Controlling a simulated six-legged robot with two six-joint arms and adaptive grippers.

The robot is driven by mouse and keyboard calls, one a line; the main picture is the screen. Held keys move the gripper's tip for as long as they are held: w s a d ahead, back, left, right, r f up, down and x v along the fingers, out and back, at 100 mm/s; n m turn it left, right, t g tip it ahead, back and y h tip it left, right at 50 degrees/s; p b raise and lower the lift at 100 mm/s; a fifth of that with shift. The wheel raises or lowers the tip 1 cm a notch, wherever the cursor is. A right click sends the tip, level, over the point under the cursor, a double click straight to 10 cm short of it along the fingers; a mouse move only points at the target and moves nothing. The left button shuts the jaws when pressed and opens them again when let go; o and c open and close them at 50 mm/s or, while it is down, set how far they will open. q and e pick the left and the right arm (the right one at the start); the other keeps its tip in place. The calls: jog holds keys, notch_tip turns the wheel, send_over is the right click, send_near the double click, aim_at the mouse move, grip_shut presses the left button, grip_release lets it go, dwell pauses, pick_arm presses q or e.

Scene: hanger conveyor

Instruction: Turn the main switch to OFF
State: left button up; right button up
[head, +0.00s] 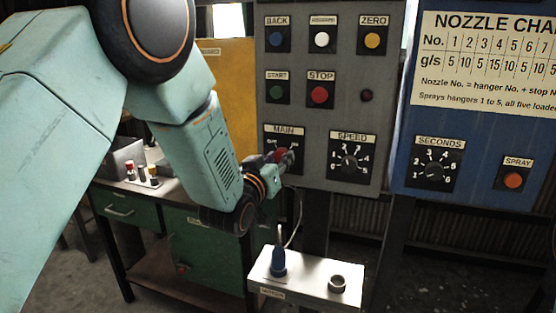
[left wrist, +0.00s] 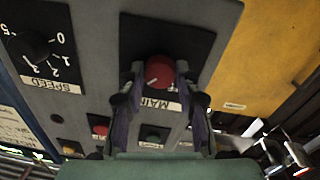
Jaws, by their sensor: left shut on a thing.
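The main switch is a red round knob (head: 287,157) on a black plate under the label MAIN (head: 284,129), at the lower left of the grey control panel (head: 334,105). The knob also shows in the left wrist view (left wrist: 160,72), where the panel appears upside down. My left gripper (head: 277,162) reaches the panel from the left and is shut on the knob, one finger on each side of it in the left wrist view (left wrist: 158,82). The gripper covers part of the plate. I cannot read which setting the knob points to. My right gripper is not in view.
The SPEED dial (head: 349,166) is just right of the main switch. The START (head: 277,91) and red STOP (head: 320,94) buttons sit above. A blue panel (head: 470,130) stands at right.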

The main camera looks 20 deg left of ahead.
pick_arm(q)
jog(key=shift+n, duration=0.3)
jog(key=n+p, duration=0.1)
jog(key=n, duration=0.3)
jog(key=n+p, duration=0.1)
jog(key=n, duration=0.3)
jog(key=shift+n, duration=0.4)
jog(key=n, duration=0.2)
jog(key=n+p, duration=0.1)
jog(key=n, duration=0.1)
jog(key=shift+n+t+y, duration=0.3)
jog(key=shift+d+n+p, duration=0.1)
jog(key=shift+n+p, duration=0.65)
jog(key=shift+n, duration=1.35)
jog(key=o, duration=1.2)
jog(key=shift+c, duration=0.2)
jog(key=shift+s, duration=0.15)
